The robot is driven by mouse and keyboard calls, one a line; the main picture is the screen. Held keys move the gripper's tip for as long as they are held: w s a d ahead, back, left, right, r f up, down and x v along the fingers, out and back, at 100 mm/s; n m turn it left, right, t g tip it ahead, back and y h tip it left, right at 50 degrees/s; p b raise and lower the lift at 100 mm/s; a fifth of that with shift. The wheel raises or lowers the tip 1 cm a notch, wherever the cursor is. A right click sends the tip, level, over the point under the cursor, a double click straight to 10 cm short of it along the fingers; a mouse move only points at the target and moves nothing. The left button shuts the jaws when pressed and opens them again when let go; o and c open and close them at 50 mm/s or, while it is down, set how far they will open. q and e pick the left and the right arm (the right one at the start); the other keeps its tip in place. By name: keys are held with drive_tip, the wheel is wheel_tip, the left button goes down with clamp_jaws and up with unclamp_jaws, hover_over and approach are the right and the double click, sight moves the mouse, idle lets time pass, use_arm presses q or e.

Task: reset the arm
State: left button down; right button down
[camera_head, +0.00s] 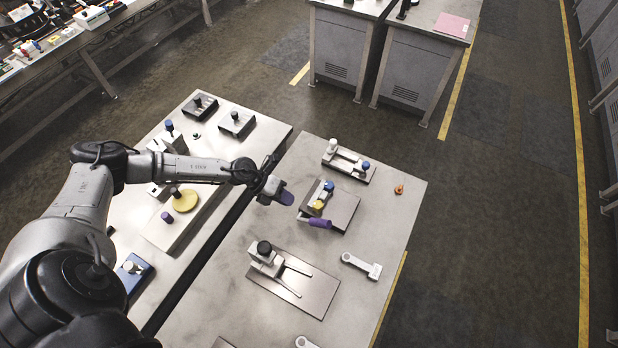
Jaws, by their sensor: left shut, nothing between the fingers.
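My left arm (208,168) reaches in from the left across the gap between two metal tables. Its gripper (285,197) is shut and empty above the left part of the right table (385,215). The gripper is just left of a dark fixture plate (345,209) that carries blue and yellow parts and a purple handle (318,222). I cannot tell the exact height of the gripper above the table. My right gripper is not in view.
The right table also holds a fixture with a black knob (264,247), a white-knobbed fixture (349,162), a metal link (361,265) and a small orange part (399,189). Several fixtures stand on the left table (262,137). Grey cabinets (410,75) stand behind; floor at right is clear.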

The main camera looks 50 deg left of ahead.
use_arm(q)
drive_tip(key=shift+r, duration=0.1)
drive_tip(key=shift+a, duration=0.1)
drive_tip(key=w+a+r+n+t+y, duration=0.5)
drive_tip(key=w+r+n+t+y, duration=0.2)
drive_tip(key=w+n+t, duration=0.15)
wheel_tip(320, 180, up, 8)
drive_tip(key=d+r+n+y, duration=0.1)
drive_tip(key=d+n+y, duration=0.2)
drive_tip(key=n+y, duration=0.55)
drive_tip(key=s+d+n+g+h+p, duration=0.5)
drive_tip(key=s+d+n, duration=0.4)
drive_tip(key=s+d, duration=0.55)
drive_tip(key=s+d+f+n+g+h+p, duration=0.1)
drive_tip(key=s+f+g, duration=0.1)
drive_tip(key=s, duration=0.5)
drive_tip(key=s+d+f+n+g+h+p, duration=0.1)
drive_tip(key=s+d+f+n+g, duration=0.1)
drive_tip(key=s, duration=0.5)
drive_tip(key=shift+s+f+n+g, duration=0.15)
drive_tip(key=shift+f+n+g, duration=0.15)
drive_tip(key=shift+f+g, duration=0.25)
